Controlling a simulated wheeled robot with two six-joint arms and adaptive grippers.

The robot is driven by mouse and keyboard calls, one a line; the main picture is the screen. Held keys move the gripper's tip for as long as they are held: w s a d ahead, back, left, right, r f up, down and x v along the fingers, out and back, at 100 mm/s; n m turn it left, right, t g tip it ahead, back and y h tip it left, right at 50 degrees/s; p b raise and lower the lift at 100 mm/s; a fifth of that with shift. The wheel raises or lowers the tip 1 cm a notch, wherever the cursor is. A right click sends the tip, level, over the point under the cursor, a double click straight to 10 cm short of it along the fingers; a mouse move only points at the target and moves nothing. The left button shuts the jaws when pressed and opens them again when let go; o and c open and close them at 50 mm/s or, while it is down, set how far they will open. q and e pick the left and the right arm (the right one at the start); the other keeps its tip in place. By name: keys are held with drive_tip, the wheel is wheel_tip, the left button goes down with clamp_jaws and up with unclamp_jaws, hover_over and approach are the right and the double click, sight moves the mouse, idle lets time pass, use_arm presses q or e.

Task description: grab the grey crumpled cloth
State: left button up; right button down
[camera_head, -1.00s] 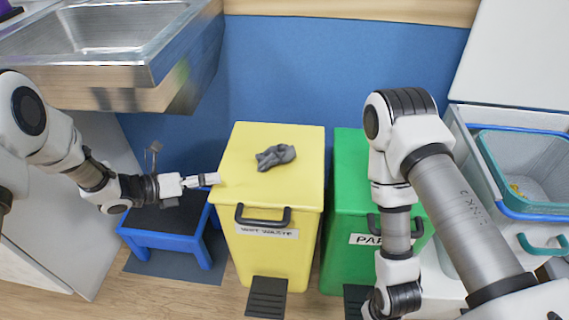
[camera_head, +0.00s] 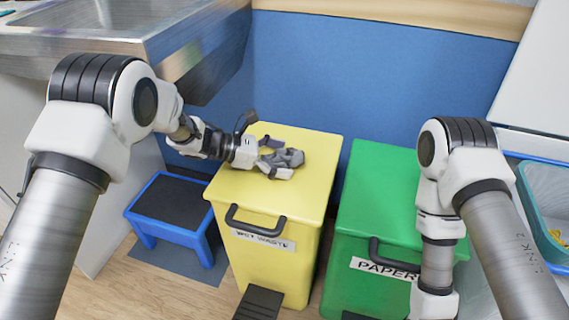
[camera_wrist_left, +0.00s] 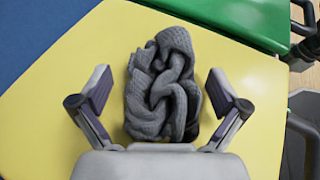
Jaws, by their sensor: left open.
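The grey crumpled cloth (camera_head: 289,158) lies on the yellow lid of the wet waste bin (camera_head: 318,150). In the left wrist view the knitted grey cloth (camera_wrist_left: 160,88) sits between the two fingers of my left gripper (camera_wrist_left: 160,95). The fingers are spread, with a strip of yellow lid visible on each side of the cloth. In the head view my left gripper (camera_head: 278,160) is at the lid from the left, around the cloth's left part. My right arm is in view at the right, but its gripper is out of the picture.
A green paper bin (camera_head: 385,190) stands right of the yellow bin. A blue step stool (camera_head: 172,210) is at the left. A steel sink (camera_head: 100,30) overhangs at the upper left. A teal basket (camera_head: 545,205) is at the far right.

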use_arm(q)
drive_tip(key=shift+r, duration=0.1)
drive_tip(key=c, duration=0.9)
